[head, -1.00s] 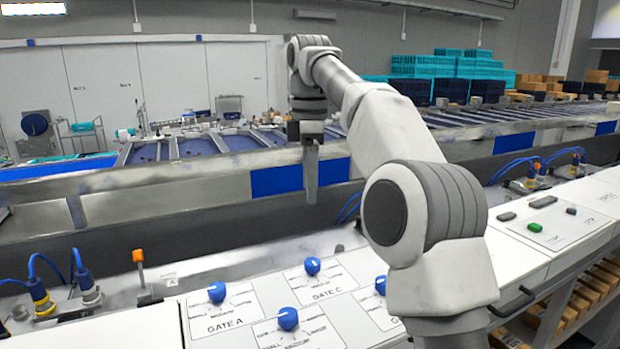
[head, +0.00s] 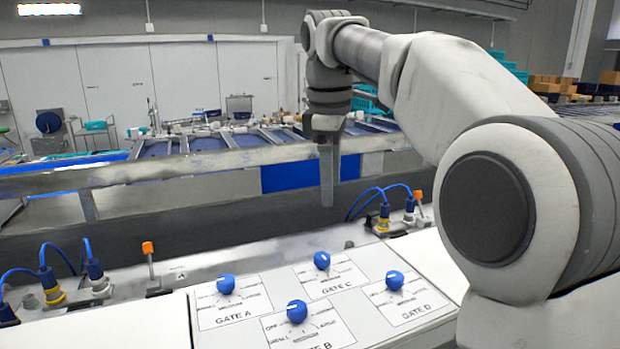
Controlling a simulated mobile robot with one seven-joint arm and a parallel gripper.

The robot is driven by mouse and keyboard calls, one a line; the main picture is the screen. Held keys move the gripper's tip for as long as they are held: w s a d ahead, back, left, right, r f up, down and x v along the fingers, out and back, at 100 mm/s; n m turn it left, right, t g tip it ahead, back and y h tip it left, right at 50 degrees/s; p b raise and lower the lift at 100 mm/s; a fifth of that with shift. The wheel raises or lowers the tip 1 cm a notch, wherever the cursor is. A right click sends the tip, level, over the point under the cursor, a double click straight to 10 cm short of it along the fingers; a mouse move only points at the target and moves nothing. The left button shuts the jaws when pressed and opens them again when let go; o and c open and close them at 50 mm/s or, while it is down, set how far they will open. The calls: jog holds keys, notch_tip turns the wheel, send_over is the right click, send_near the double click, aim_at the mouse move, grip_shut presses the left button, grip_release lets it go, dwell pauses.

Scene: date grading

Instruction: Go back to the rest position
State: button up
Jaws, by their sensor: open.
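My gripper (head: 327,190) hangs pointing down in the head view, above the far edge of the control panel and in front of the steel conveyor side. Nothing shows in it, and from this side its fingers overlap into one narrow shape. The white control panel (head: 250,338) below carries blue knobs: the Gate A knob (head: 225,284), the Gate B knob (head: 297,311), the Gate C knob (head: 321,260) and the Gate D knob (head: 394,280). My gripper is apart from all of them. My arm covers the right part of the view.
Orange-topped levers (head: 148,248) and blue-cabled connectors (head: 95,270) stand up along the panel's far edge. A long conveyor (head: 130,180) runs behind, with blue-bottomed lanes. Cardboard boxes (head: 552,84) stand at the back right. The air around my gripper looks clear.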

jog(key=s+d+f+m+t+b, duration=0.1)
jog(key=s+d+f+m, duration=0.2)
jog(key=s+f+m, duration=0.2)
jog(key=s+d+f+m+t+b, duration=0.1)
jog(key=s+d+f+m, duration=0.3)
jog(key=s+f, duration=0.5)
jog(key=s+d+f+m+t+b, duration=0.2)
jog(key=s+f+m, duration=0.4)
jog(key=s, duration=0.4)
jog(key=shift+s+d+f+y+b, duration=0.25)
jog(key=shift+d+f+y+b, duration=0.05)
jog(key=shift+d+f+b, duration=0.35)
